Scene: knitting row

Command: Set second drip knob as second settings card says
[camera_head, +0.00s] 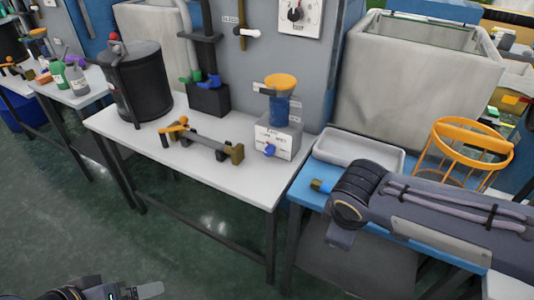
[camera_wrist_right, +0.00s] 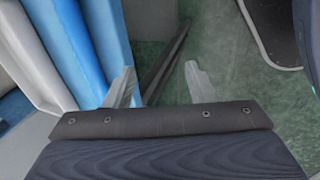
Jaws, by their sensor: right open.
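A blue knob (camera_head: 269,150) sits on the front of a white-grey box (camera_head: 282,138) under a blue and orange funnel (camera_head: 281,84) on the white table. Small pale labels show on the box and beside the funnel, too small to read. I cannot tell which label is the second settings card. My right arm reaches in from the right over the blue table, and its fingers are hidden in the head view. In the right wrist view my right gripper (camera_wrist_right: 158,84) is open and empty above the green floor. My left gripper (camera_head: 148,290) is low at the bottom left, away from the tables.
The white table (camera_head: 215,170) also holds a black-and-brown bar tool (camera_head: 205,145) and a dark pot (camera_head: 138,85). A dial panel (camera_head: 299,14) is on the wall. A grey tray (camera_head: 357,150) and orange basket (camera_head: 463,145) are at right. Floor before the tables is clear.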

